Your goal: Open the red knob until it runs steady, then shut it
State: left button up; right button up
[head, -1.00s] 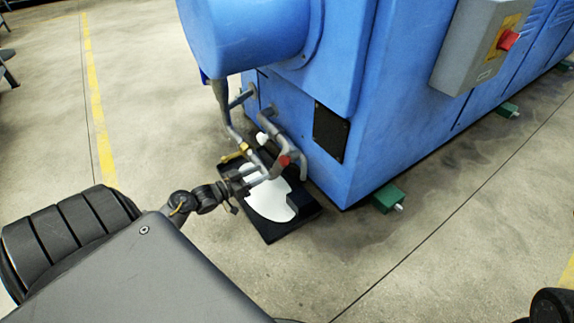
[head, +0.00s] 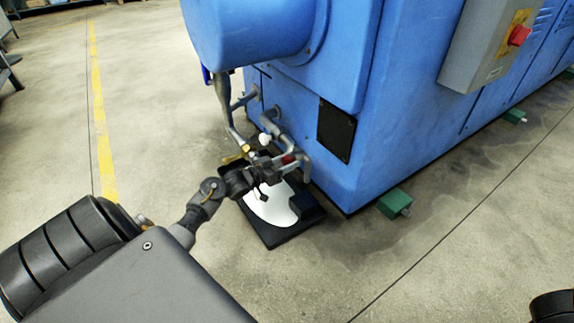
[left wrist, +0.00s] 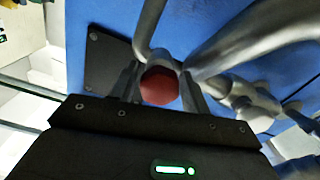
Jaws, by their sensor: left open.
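The red knob (head: 288,158) sits on the grey pipework at the near corner of the blue machine. In the head view my left gripper (head: 275,167) is at the knob and partly hides it. In the left wrist view the knob (left wrist: 159,88) shows as a dark red round cap between the two fingers of the left gripper (left wrist: 162,80). The fingers are open, one on each side of the knob; whether either touches it I cannot tell. White liquid (head: 268,209) lies in the black tray (head: 281,237) below the pipes. My right gripper is out of view.
The blue machine (head: 390,110) stands close behind the pipes. A grey box (head: 477,55) with a red button (head: 519,36) is on its side. A green foot (head: 394,203) stands on the floor to the right.

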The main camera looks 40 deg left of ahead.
pick_arm(q)
jog(key=c, duration=0.7)
